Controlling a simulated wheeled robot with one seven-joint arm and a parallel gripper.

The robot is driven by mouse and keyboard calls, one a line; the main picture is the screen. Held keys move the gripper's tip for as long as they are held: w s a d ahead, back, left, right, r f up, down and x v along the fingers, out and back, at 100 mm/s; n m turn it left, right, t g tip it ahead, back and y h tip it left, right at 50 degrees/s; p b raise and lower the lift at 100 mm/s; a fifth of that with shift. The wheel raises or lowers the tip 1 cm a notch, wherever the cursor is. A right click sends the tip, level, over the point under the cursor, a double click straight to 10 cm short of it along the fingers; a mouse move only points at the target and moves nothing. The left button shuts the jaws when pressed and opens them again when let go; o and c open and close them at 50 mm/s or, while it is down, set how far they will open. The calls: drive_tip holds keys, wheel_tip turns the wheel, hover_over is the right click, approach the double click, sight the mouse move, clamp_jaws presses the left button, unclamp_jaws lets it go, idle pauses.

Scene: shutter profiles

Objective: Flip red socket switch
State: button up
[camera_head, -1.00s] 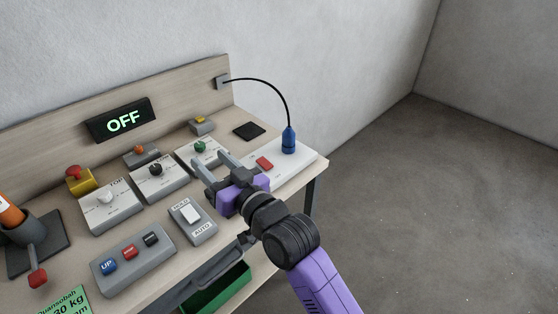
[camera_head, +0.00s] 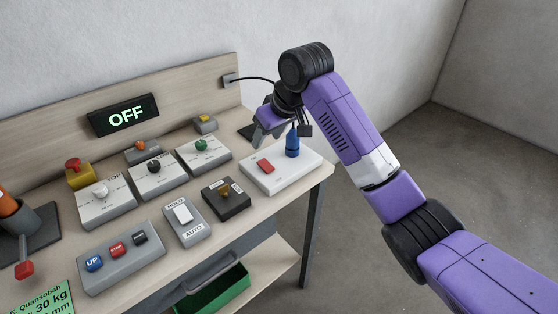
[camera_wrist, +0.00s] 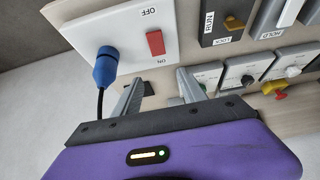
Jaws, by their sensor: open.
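The red switch (camera_head: 265,166) sits on a white socket panel (camera_head: 287,178) at the right end of the bench. The red switch also shows in the wrist view (camera_wrist: 155,43), between the OFF and ON labels. A blue plug (camera_head: 292,143) stands in the same panel beside the switch. My gripper (camera_head: 262,136) is open and empty behind and above the panel, pointing down. In the wrist view its two fingers (camera_wrist: 158,92) are apart, with the switch beyond their tips and the plug to the left. Neither finger touches the switch.
A black cable (camera_head: 257,79) runs from the wall plate to the plug, behind my arm. A black RUN/LOCK box (camera_head: 226,204) and a HOLD/AUTO box (camera_head: 195,228) stand to the left. The display (camera_head: 124,115) reads OFF. Floor to the right is clear.

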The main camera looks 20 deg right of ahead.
sight(266, 165)
drive_tip(key=shift+g, duration=0.7)
drive_tip(key=f, duration=0.8)
drive_tip(key=shift+w+a+f, duration=0.15)
drive_tip(key=shift+w+f, duration=0.05)
drive_tip(key=shift+f, duration=0.1)
